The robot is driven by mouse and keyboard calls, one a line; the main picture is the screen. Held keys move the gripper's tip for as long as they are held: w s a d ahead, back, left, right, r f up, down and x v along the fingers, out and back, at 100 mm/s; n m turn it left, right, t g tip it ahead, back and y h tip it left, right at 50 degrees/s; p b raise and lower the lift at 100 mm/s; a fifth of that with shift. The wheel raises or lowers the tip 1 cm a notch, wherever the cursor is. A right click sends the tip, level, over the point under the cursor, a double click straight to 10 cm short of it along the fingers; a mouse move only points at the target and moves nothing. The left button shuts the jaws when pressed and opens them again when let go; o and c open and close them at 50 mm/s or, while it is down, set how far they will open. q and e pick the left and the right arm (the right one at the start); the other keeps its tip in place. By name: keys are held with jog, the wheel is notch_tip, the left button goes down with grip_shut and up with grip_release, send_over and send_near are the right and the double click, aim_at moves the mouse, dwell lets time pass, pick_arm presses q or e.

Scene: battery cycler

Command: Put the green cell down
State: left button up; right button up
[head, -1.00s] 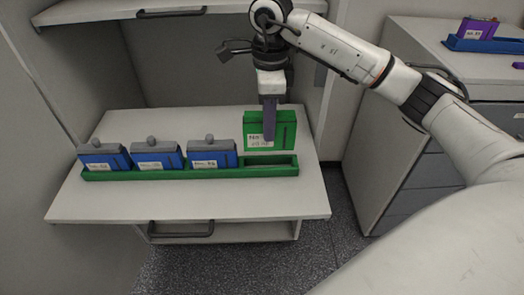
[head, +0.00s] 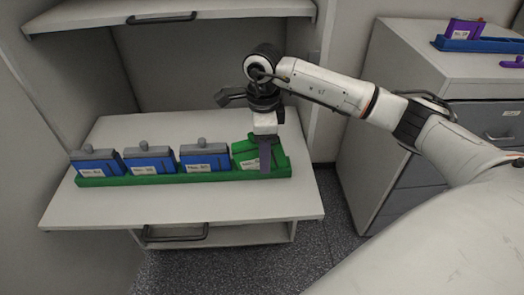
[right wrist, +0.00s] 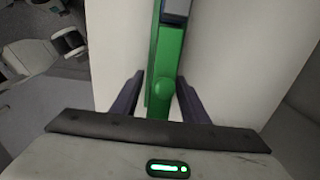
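The green cell (head: 244,154) with a white label stands at the right end of the green tray (head: 130,180), leaning somewhat. Whether it is fully seated in its slot is hard to tell. My right gripper (head: 265,160) is over it, with a finger in front of its right part. In the right wrist view, my right gripper's fingers (right wrist: 155,100) are spread, with gaps on both sides of the cell's green knob (right wrist: 164,89). My left gripper is not in view.
Several blue cells (head: 205,160) with grey tops fill the tray's other slots. The tray stands on a pale pulled-out shelf (head: 150,207), with bare room in front. An upper shelf (head: 200,12) overhangs the back. A cabinet at right bears a purple cell (head: 465,30) and a blue tray (head: 470,44).

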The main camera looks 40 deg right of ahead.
jog(key=shift+w+a+r, duration=0.15)
jog(key=shift+a+r, duration=0.05)
jog(key=shift+r, duration=0.3)
notch_tip(320, 180, up, 12)
jog(key=shift+f, duration=0.15)
dwell(0.5)
